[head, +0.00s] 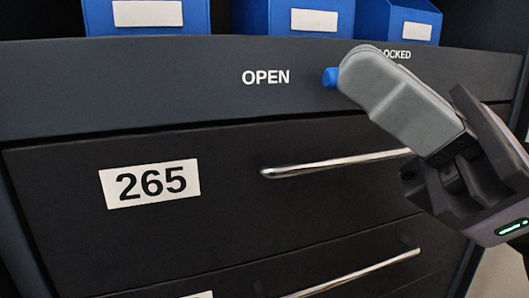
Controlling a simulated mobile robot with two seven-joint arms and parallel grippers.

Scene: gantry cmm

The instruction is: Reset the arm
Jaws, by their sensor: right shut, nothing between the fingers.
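My right gripper (362,68) reaches in from the right, its grey fingers pointing up and left across the top panel of a dark cabinet (180,85). The fingers are shut with nothing between them. A small blue knob (330,77) shows at the left edge of the fingertips. Whether they touch it I cannot tell, and the fingers hide part of it. The word OPEN (265,77) is left of the knob. The word LOCKED (397,55) is right of it, its first letter partly covered. My left gripper is not in view.
Below the panel is a closed drawer labelled 265 (150,183) with a metal bar handle (320,164), partly behind my right gripper. Another drawer handle (355,274) shows lower. Blue bins (255,18) with blank white labels stand above the panel.

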